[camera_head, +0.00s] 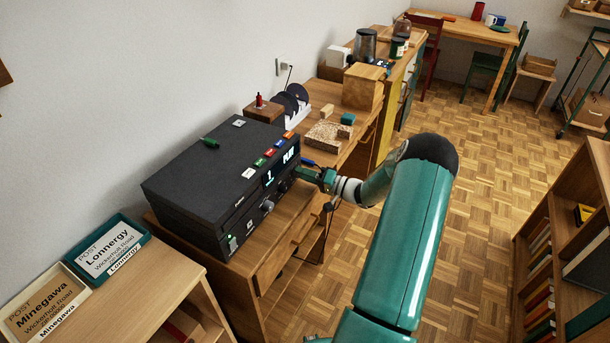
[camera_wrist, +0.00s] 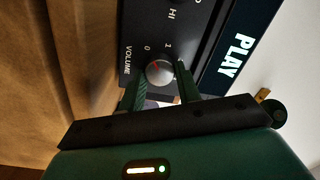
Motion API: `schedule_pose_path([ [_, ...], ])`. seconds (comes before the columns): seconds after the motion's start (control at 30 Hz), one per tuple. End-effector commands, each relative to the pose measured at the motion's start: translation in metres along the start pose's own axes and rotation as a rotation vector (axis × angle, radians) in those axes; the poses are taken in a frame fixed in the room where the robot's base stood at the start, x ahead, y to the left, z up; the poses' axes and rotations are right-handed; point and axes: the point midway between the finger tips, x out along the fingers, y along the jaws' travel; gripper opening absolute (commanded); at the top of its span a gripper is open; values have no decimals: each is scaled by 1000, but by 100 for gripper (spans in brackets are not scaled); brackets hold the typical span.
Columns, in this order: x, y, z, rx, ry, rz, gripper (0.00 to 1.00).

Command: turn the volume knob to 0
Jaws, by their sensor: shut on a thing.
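The black player unit (camera_head: 205,180) stands on the wooden cabinet, its lit front showing PLAY. In the wrist view its silver, round volume knob (camera_wrist: 159,72) sits beside the printed word VOLUME and the marks 0 and 1. A small red mark shows on the knob's edge, on the side toward these numbers; I cannot tell its exact setting. My gripper (camera_wrist: 161,80) has a dark green finger on each side of the knob and is shut on it. In the head view my gripper (camera_head: 300,173) reaches the unit's front from the right and partly covers that area.
Another knob (camera_head: 267,206) sits on the front, left of my gripper. Colored labels and a green object (camera_head: 210,143) lie on the unit's top. A disc rack (camera_head: 292,103) and wooden box (camera_head: 363,86) stand behind it. Open parquet floor (camera_head: 480,190) lies to the right.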

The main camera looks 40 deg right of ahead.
Motion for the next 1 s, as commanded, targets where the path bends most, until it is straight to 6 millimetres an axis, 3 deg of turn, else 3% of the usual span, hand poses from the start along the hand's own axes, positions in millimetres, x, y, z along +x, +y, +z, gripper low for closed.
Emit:
schedule_pose_path([
  [0.3, 0, 0, 0, -128, -9, 7, 10],
  [0.83, 0, 0, 0, -151, -10, 8, 10],
  [0.87, 0, 0, 0, -151, -10, 8, 39],
  [0.93, 0, 0, 0, -151, -10, 8, 53],
  [1.0, 0, 0, 0, -151, -10, 8, 55],
])
